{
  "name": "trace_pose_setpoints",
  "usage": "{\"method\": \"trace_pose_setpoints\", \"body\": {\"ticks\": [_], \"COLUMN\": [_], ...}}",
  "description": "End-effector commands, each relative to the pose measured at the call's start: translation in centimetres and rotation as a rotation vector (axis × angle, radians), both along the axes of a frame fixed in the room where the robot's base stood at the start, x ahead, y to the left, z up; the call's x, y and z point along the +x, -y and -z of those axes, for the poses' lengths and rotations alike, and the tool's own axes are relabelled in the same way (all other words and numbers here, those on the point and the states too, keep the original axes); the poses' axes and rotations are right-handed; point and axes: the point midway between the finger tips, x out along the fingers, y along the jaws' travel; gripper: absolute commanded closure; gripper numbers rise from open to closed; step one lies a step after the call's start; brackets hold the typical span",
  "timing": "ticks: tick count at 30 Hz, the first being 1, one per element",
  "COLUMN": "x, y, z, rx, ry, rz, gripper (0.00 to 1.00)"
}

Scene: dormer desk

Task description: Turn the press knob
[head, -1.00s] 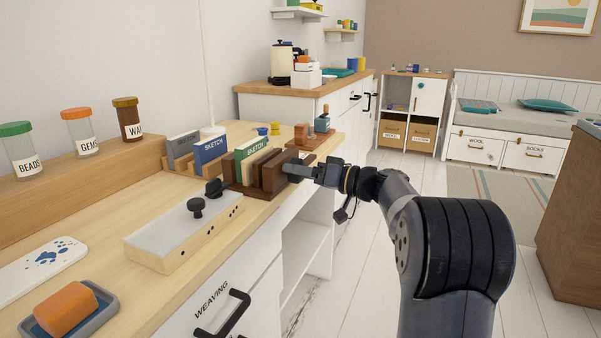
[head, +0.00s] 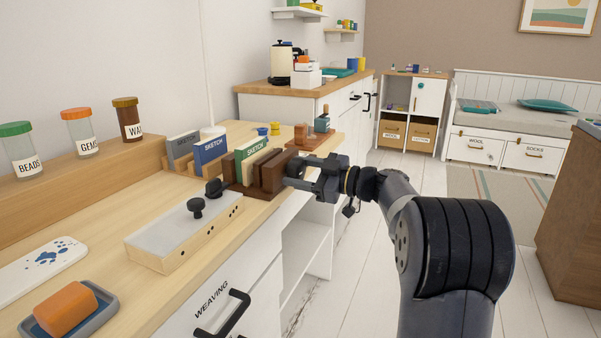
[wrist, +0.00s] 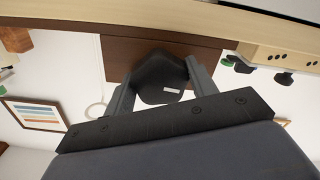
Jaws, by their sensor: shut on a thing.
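The press is a dark brown wooden block stand (head: 268,172) at the front edge of the desk in the head view. A green sketch book (head: 249,153) stands beside its upright boards. In the wrist view the press's brown face (wrist: 122,55) fills the middle. A black faceted knob (wrist: 160,75) with a small white mark sits against it, between the two fingers of my gripper (wrist: 161,88). My gripper (head: 294,168) is shut on the knob at the press's right side in the head view.
A pale box with black knobs (head: 185,232) stands nearer on the desk. A blue sketch book (head: 211,150) and a grey one (head: 184,149) stand behind the press. Open shelves (head: 308,245) lie below the desk edge. The floor (head: 362,270) beside it is clear.

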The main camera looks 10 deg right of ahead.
Motion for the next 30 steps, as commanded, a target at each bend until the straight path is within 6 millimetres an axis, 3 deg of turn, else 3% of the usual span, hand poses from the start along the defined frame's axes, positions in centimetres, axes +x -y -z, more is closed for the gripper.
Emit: {"method": "trace_pose_setpoints", "body": {"ticks": [18, 30], "x": [0.03, 0.04], "y": [0.05, 0.05], "z": [0.24, 0.21], "rx": [-0.325, -0.436], "ry": [0.441, 0.595], "rz": [-0.001, -0.002], "gripper": [0.69, 0.69]}}
